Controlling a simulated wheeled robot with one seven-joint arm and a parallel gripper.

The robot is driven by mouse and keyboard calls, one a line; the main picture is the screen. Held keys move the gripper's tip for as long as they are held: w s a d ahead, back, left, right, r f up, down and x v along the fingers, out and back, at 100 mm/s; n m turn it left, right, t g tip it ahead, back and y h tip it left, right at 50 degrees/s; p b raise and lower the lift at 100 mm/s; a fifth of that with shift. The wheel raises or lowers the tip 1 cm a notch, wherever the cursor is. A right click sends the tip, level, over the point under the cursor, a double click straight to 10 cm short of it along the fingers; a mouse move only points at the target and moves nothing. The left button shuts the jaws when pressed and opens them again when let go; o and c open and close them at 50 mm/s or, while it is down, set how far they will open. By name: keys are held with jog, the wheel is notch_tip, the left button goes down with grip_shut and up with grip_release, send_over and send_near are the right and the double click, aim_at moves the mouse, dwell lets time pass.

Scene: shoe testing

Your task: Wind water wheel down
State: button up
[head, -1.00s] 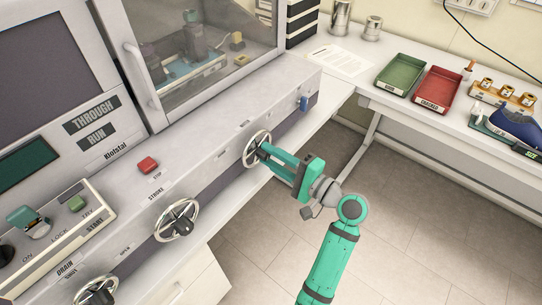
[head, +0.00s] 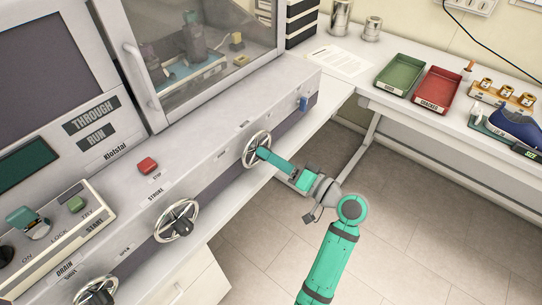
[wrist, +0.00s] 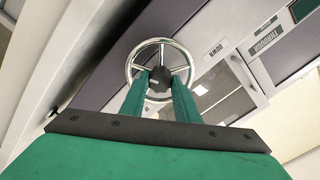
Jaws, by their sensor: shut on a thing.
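The water wheel (head: 249,138) is a chrome spoked handwheel with a dark hub, on the sloped front panel of the grey machine. My green gripper (head: 262,154) reaches it from the lower right, with its fingers shut on the hub. In the wrist view the wheel's ring (wrist: 160,40) surrounds the two fingertips (wrist: 159,80), which lie on either side of the dark hub. A label reading DOWN (wrist: 213,53) is beside the wheel there. The fingers hide part of the hub.
Two similar handwheels (head: 177,205) sit lower left on the panel. A side bench holds a green tray (head: 400,74) and a red tray (head: 437,92). The floor (head: 420,215) right of my arm is clear.

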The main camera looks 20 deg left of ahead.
jog(key=shift+d+n, duration=0.1)
jog(key=shift+n, duration=0.5)
jog(key=o, duration=1)
jog(key=shift+w, duration=0.1)
jog(key=shift+o, duration=0.2)
jog(key=v, duration=1)
jog(key=shift+d, duration=0.4)
